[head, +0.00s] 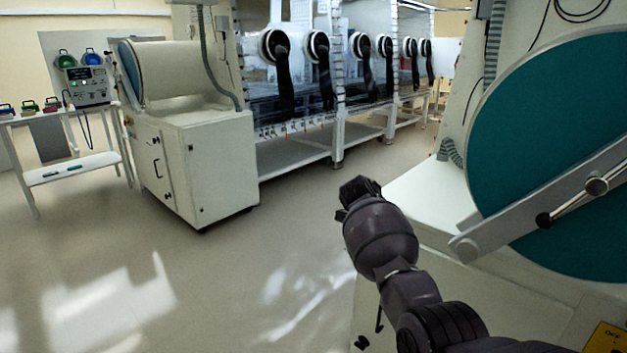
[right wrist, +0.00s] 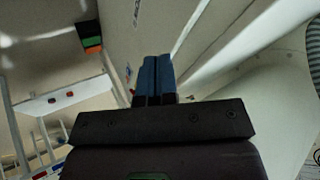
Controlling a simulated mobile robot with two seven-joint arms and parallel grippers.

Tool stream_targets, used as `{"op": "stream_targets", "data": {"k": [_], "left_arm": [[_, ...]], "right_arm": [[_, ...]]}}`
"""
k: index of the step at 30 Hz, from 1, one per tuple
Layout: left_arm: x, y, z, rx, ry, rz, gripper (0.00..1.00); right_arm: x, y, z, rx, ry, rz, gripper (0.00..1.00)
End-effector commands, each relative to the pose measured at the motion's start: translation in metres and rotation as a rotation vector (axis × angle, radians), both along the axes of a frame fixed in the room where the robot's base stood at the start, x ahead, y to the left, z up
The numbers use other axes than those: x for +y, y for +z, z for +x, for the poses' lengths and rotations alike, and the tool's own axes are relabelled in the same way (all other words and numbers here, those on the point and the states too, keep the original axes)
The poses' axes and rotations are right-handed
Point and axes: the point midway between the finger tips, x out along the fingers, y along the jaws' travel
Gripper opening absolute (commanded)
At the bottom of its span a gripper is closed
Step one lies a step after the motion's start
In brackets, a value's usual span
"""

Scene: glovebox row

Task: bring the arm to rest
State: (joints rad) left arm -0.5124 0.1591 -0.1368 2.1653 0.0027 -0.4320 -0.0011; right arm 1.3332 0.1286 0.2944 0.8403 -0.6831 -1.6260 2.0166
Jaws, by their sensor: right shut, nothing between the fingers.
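My right arm reaches in from the lower right of the head view. Its dark gripper (head: 356,193) is held in the air over the open floor, just left of the white cabinet with the teal door. In the right wrist view the two blue fingers of the right gripper (right wrist: 155,78) lie together with nothing between them. My left gripper is not in the head view.
The teal round door (head: 560,150) with its metal bar stands close on the right. A white cabinet (head: 200,160) and the glovebox row (head: 340,60) with black gloves stand behind. A white cart (head: 75,165) is at left. The floor (head: 230,270) between is clear.

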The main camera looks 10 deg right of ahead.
Motion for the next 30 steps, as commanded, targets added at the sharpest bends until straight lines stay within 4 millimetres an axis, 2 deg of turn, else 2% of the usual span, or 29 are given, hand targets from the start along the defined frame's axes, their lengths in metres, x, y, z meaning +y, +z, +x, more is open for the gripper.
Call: {"op": "stream_targets", "data": {"k": [5,7,11,13,15,17,22,26,30], "left_arm": [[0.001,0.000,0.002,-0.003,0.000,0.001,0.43],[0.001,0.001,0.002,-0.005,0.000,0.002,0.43],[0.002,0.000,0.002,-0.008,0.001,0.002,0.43],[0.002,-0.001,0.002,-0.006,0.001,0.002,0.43],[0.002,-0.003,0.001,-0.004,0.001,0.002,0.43],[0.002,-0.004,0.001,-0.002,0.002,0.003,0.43],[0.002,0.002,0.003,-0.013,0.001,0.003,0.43],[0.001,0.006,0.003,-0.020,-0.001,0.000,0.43],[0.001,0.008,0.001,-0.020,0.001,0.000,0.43]], "right_arm": [[0.003,0.002,0.013,0.058,0.227,-0.032,0.00],[0.007,0.011,0.025,0.057,0.364,-0.052,0.00],[0.019,0.044,0.049,0.003,0.627,-0.127,0.00],[0.028,0.069,0.061,-0.042,0.764,-0.193,0.00],[0.035,0.090,0.067,-0.080,0.893,-0.273,0.00],[0.038,0.102,0.069,-0.106,0.996,-0.352,0.00],[0.045,0.116,0.052,-0.154,1.252,-0.613,0.00],[0.046,0.110,0.028,-0.166,1.381,-0.789,0.00],[0.047,0.097,-0.005,-0.167,1.477,-0.940,0.00]]}}
